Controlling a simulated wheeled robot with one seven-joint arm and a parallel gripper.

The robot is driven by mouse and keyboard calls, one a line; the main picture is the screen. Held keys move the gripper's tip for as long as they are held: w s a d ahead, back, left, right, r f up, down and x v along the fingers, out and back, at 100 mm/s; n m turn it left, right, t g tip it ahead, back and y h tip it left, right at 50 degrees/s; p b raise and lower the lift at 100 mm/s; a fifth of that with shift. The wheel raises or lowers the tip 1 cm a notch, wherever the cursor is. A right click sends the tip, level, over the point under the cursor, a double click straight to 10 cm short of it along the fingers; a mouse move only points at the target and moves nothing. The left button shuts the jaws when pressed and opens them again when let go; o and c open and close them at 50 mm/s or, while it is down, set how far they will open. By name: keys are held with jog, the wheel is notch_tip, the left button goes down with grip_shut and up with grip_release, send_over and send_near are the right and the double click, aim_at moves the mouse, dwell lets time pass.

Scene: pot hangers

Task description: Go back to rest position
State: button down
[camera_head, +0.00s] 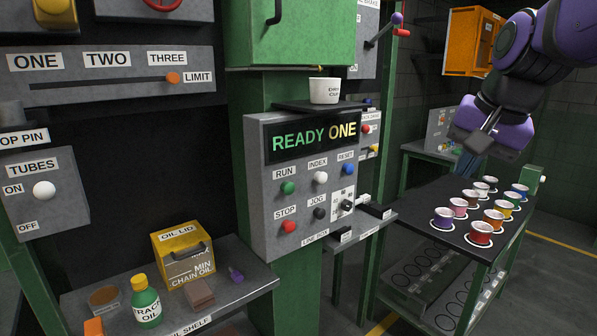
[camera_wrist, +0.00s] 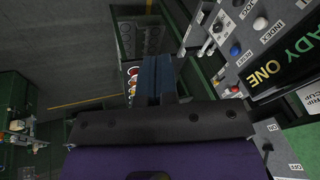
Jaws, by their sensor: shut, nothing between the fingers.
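My gripper (camera_head: 471,165) hangs at the upper right of the head view, in the air above and behind the rack of coloured spools (camera_head: 480,214). Its blue fingers are partly hidden behind my purple wrist. In the wrist view my gripper (camera_wrist: 154,62) shows blue fingers together, with nothing held. The control panel (camera_head: 272,205) stands left of my arm and its display reads READY ONE. The same panel (camera_wrist: 238,62) appears turned on its side at the right of the wrist view.
A white cup (camera_head: 325,90) sits on a small ledge above the panel. The oil shelf (camera_head: 240,285) at lower left holds a yellow oil box (camera_head: 183,255) and a green bottle (camera_head: 146,303). An orange box (camera_head: 470,42) is mounted near my arm. Open floor (camera_head: 565,262) lies at the right.

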jog(key=s+d+f+n, duration=0.2)
jog(key=s+n, duration=0.1)
jog(key=s, duration=0.4)
jog(key=s+d+f+n+t+h, duration=0.1)
jog(key=s+d+f+n, duration=0.1)
jog(key=s, duration=0.5)
jog(key=shift+s+d+f+n, duration=0.25)
jog(key=shift+s+n, duration=0.15)
jog(key=shift+n, duration=0.3)
